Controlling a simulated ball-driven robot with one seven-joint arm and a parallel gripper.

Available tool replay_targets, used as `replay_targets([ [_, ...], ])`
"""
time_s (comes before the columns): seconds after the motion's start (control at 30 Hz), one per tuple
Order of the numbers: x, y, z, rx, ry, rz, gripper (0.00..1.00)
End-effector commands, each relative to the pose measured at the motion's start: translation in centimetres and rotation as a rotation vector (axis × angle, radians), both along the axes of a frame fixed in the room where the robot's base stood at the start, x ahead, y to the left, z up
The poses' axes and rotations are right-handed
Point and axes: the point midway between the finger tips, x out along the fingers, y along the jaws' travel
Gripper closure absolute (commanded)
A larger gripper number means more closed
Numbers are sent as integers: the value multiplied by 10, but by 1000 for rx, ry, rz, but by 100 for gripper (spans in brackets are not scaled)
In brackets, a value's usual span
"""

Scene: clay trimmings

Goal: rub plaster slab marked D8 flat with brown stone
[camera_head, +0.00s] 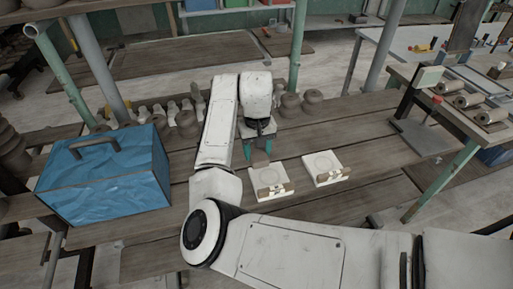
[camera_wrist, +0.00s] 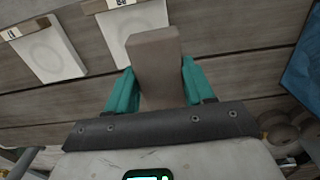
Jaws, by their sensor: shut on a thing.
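My gripper (camera_head: 259,150) has teal fingers, which also show in the wrist view (camera_wrist: 154,88). It is shut on the brown stone (camera_wrist: 155,58), a flat-sided block; a small part of the stone (camera_head: 260,159) shows below the fingers in the head view. Two square white plaster slabs lie on the boards, each with a faint ring and a label strip. The left slab (camera_head: 266,177) is just in front of the stone; in the wrist view this slab (camera_wrist: 117,27) is partly behind the stone. The right slab (camera_head: 321,161) lies apart. I cannot surely read either label.
A blue box with a handle (camera_head: 112,182) stands at the left. Several grey-brown clay pots (camera_head: 312,98) and small pale pieces line the back of the boards. A side table with rolls (camera_head: 467,100) stands at the right. The boards right of the slabs are clear.

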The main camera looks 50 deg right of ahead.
Motion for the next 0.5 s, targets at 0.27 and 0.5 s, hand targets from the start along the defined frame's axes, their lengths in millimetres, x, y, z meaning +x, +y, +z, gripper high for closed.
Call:
replay_targets([
  [0.27, 1, 0, -17, -1, -1, 0, 80],
  [0.5, 0, 0, -40, -1, -1, 0, 80],
])
